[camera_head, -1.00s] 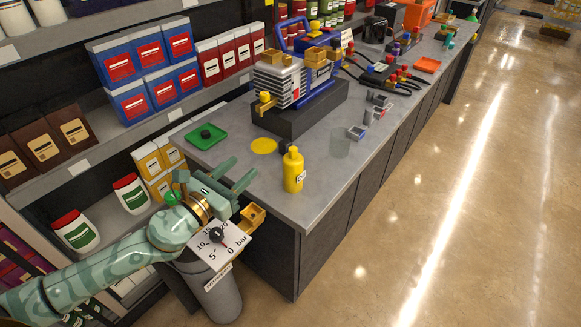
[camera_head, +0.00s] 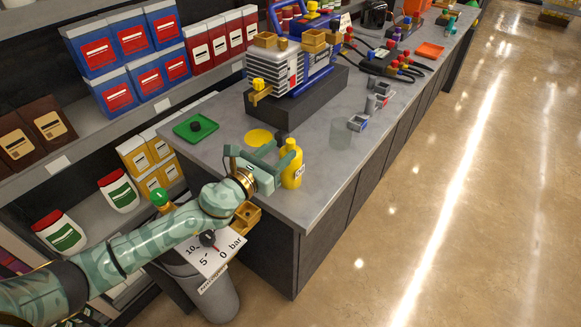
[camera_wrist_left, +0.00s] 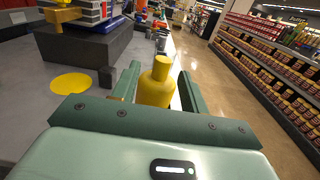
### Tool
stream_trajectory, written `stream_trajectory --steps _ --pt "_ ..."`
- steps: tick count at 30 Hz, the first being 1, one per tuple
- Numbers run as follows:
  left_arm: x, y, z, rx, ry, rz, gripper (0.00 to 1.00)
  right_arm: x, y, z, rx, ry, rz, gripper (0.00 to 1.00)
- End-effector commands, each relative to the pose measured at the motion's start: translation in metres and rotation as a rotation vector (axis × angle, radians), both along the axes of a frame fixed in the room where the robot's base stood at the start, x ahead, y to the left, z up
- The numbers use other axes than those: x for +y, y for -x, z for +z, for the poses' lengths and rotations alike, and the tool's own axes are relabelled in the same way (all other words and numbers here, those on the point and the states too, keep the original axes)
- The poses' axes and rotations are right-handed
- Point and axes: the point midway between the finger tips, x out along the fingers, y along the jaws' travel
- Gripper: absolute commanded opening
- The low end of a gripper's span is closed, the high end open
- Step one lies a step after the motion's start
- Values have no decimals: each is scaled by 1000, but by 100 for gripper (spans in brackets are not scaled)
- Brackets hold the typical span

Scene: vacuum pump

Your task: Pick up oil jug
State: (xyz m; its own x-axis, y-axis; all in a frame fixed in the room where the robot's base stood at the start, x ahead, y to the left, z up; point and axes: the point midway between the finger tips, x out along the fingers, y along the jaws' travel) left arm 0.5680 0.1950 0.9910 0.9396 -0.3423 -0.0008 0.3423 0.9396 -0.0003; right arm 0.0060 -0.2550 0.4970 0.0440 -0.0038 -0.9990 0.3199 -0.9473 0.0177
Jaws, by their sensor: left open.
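My right gripper is not in view.
A yellow disc (camera_head: 258,137) lies flat on the worktop (camera_head: 312,205). A green tray (camera_head: 195,128) with a dark cap is at its left end. The vacuum pump (camera_head: 290,70) stands on a dark block behind.

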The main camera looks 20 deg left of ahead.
Motion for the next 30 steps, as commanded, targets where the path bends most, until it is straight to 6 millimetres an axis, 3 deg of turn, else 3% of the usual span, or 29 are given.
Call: stream_trajectory --steps 9,16,17,21,30 --pt "-18 -42 -2 0 0 1 44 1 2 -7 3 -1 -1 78" --pt "-19 -44 -1 0 0 0 44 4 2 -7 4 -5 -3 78" --pt "-19 -44 -1 0 0 0 41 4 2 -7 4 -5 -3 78" --pt "-19 -44 -1 0 0 1 2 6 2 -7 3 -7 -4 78" --pt "-18 -44 -1 0 0 1 0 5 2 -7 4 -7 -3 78"
